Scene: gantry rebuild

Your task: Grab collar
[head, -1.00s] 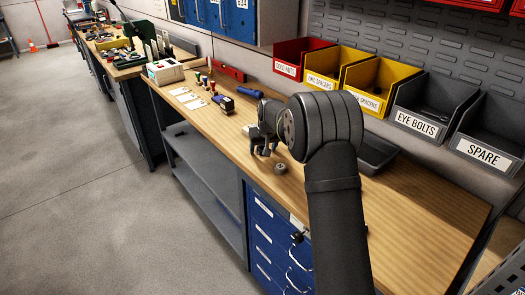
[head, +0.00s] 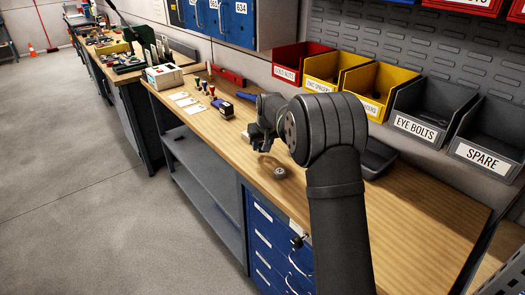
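A small grey round piece, likely the collar (head: 280,172), lies on the wooden bench top in the head view, near the front edge. My gripper (head: 261,148) hangs above the bench, up and left of this piece and apart from it. A soft shadow lies on the wood below the fingers. The fingers are small and dark, and whether they are open or shut is unclear. I see nothing held between them. My arm covers part of the bench to the right.
A dark tray (head: 378,160) sits behind my arm, partly hidden. Labelled bins, including the eye bolts bin (head: 422,128) and the spare bin (head: 482,157), line the wall. Stamps, cards (head: 183,98) and a white device (head: 164,77) stand at the left. Bare wood surrounds the collar.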

